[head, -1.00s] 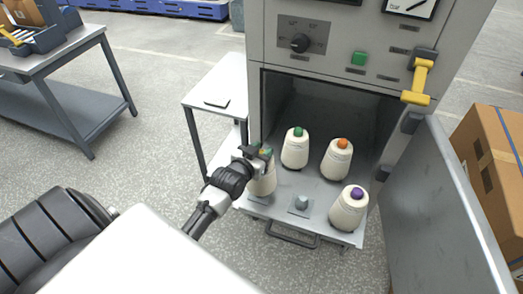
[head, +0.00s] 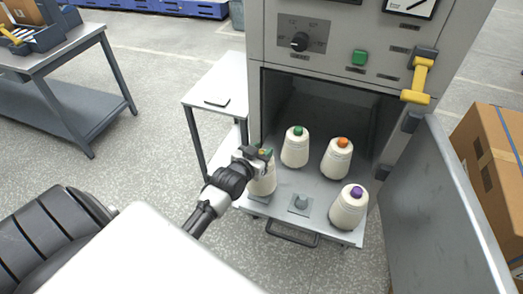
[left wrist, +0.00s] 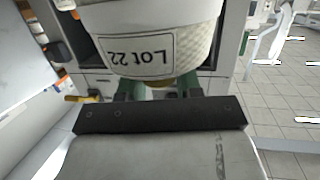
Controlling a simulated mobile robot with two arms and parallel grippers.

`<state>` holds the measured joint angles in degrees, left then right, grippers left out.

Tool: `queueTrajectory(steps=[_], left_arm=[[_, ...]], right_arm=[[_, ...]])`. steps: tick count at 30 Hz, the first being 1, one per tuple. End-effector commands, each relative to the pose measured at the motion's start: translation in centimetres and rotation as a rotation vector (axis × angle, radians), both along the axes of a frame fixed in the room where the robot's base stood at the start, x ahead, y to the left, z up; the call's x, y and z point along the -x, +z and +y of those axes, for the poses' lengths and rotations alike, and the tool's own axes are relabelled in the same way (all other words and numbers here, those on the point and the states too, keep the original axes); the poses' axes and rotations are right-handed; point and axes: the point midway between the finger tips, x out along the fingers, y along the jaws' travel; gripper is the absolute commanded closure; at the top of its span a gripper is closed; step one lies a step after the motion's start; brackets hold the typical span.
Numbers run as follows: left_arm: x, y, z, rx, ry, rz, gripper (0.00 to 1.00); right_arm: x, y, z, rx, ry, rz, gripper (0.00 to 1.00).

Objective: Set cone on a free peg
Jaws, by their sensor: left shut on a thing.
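My left gripper (head: 258,154) is shut on a cream yarn cone (head: 264,182) by its top, at the front left corner of the tray (head: 325,232). The held cone is upright over a square peg base there; whether it rests on it I cannot tell. In the left wrist view, the cone (left wrist: 150,45) shows a "Lot 22" label above the gripper (left wrist: 160,88). A bare peg (head: 301,202) stands at the front middle. Other cones stand on the tray: green-topped (head: 295,150), orange-topped (head: 337,160) and purple-topped (head: 347,210). My right gripper is out of view.
The tray juts from an open grey cabinet (head: 270,60), with its door (head: 430,210) swung out on the right. A white side table (head: 215,90) stands left of it. A cardboard box (head: 490,150) is at the far right.

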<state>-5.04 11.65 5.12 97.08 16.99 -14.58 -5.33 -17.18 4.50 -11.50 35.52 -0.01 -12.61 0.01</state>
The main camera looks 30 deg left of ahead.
Motion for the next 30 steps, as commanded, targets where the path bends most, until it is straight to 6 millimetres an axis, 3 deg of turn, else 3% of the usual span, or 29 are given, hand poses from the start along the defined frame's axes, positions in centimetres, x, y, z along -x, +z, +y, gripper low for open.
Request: queueTrajectory(steps=[30], left_arm=[[0.0, -2.3, 0.0, -0.001, 0.0, -0.004, 1.0]], right_arm=[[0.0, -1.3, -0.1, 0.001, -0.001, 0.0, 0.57]])
